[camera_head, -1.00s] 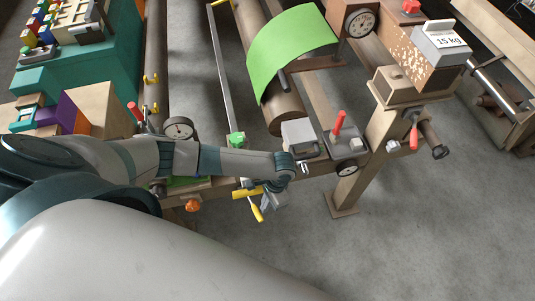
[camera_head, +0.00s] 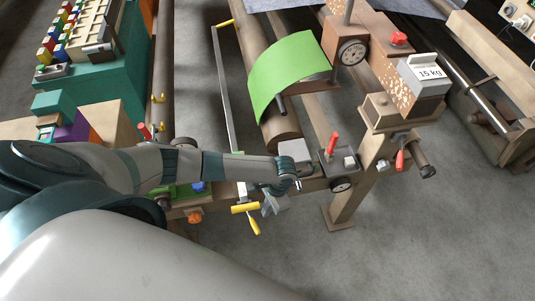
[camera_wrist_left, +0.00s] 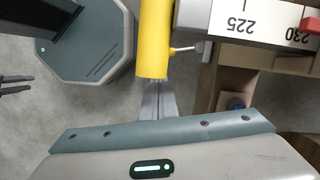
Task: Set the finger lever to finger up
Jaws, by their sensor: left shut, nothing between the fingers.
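My left gripper (camera_head: 274,205) is at the front edge of the machine, just right of a yellow handle (camera_head: 245,208). Its fingers are shut and empty; in the left wrist view the fingers (camera_wrist_left: 157,100) point at the end of the yellow handle (camera_wrist_left: 153,45), and I cannot tell whether they touch it. A red-handled lever (camera_head: 332,145) stands nearly upright on a grey plate to the right. Another red handle (camera_head: 400,160) hangs by the post. No readable label shows which is the finger lever. Dark prongs (camera_wrist_left: 16,87) at the left wrist view's edge may be my right gripper.
A grey block (camera_head: 295,151) lies close to my left wrist. A numbered scale (camera_wrist_left: 265,22) and a wooden frame are close on the right in the wrist view. A green felt sheet (camera_head: 287,75) drapes over the roller. Open floor (camera_head: 440,240) lies at the lower right.

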